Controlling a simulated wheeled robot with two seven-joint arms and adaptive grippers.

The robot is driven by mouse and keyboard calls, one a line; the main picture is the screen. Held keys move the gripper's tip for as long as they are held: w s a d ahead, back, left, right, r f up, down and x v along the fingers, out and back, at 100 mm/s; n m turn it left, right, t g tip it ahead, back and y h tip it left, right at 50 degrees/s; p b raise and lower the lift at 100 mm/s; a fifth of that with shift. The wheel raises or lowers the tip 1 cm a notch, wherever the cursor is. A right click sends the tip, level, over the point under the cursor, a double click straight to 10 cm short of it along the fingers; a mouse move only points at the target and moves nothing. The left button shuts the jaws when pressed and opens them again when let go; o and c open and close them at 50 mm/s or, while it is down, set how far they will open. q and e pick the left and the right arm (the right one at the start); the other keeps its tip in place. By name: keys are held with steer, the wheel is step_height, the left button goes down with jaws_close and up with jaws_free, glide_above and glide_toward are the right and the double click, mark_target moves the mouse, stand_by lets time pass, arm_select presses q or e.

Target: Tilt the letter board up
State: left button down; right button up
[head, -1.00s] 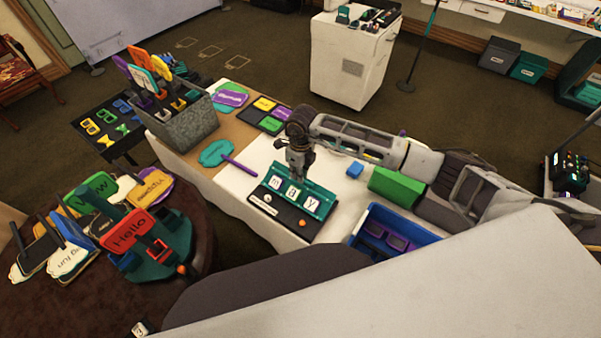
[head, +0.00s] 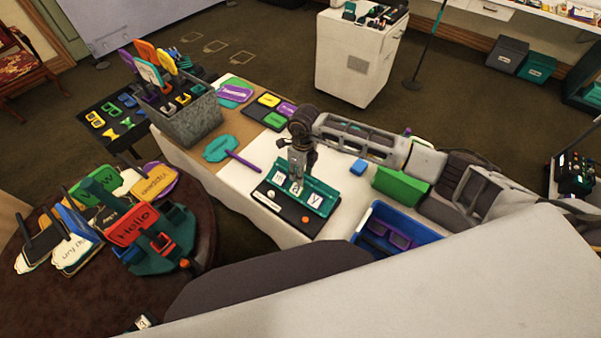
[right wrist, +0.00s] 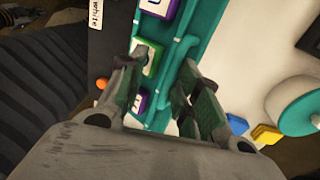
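The letter board (head: 340,190) is a teal panel on a black base on the white table, carrying white letter tiles that read "may". It looks low and leaned back; its exact angle is hard to tell. My right gripper (head: 297,178) points down at its far long edge and partly covers the middle tile. In the right wrist view the right gripper (right wrist: 160,78) has its fingers apart, with the teal board (right wrist: 180,50) running between them. Whether a finger touches it is unclear. My left gripper is in neither view.
A black strip with an orange knob (head: 305,219) lies in front of the panel. A blue bin (head: 400,218), a green block (head: 400,188) and a small blue block (head: 359,167) are to the right. A teal paddle sign (head: 222,148) lies left.

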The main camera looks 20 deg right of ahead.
steer(key=shift+w+r, duration=0.1)
steer(key=shift+r, duration=0.05)
steer(key=shift+d+r, duration=0.15)
steer(key=shift+r, duration=0.8)
step_height(320, 180, up, 10)
steer(key=shift+w+d, duration=0.15)
steer(key=shift+f, duration=0.1)
